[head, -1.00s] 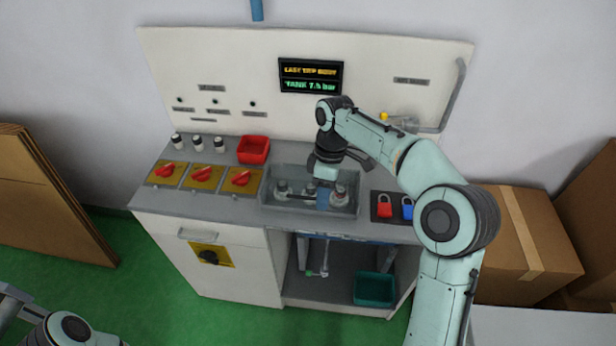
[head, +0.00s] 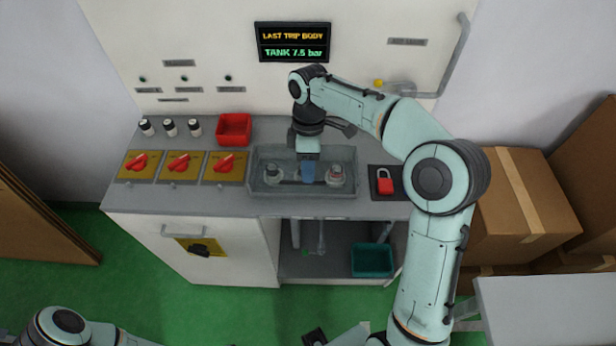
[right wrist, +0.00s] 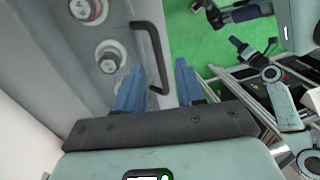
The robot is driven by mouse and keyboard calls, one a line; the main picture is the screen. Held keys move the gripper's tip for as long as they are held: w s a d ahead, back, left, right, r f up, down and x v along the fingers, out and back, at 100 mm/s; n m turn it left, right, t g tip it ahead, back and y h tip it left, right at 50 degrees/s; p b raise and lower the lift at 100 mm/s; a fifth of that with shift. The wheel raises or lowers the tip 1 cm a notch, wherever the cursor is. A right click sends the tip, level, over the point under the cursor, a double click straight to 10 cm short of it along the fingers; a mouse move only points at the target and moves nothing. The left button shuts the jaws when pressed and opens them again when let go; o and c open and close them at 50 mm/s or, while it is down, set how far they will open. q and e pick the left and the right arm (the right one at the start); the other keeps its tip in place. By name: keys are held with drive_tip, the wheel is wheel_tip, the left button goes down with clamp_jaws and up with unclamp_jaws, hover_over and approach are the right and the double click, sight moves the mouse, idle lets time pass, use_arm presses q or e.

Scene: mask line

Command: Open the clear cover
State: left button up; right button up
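The clear cover (head: 262,184) is a see-through box on the counter and looks closed over several round fittings. In the right wrist view the fittings (right wrist: 110,55) show beside a dark bar handle (right wrist: 150,45). My right gripper (head: 308,180) points down at the front middle of the cover. Its two blue fingers (right wrist: 159,68) are apart, with the handle's near end between them; I cannot tell whether they touch it. My left arm (head: 62,325) is low at the left. Blue finger-like parts show at the top of the right wrist view, but their opening is unclear.
A red padlock (head: 384,183) lies right of the cover. Left are a red bin (head: 234,128) and several red rotary switches (head: 180,163). Below is an open cabinet with a teal bin (head: 372,260). Cardboard boxes (head: 520,205) stand at right.

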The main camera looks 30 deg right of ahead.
drive_tip(key=shift+x, duration=1.55)
clamp_jaws()
drive_tip(key=shift+r, duration=0.1)
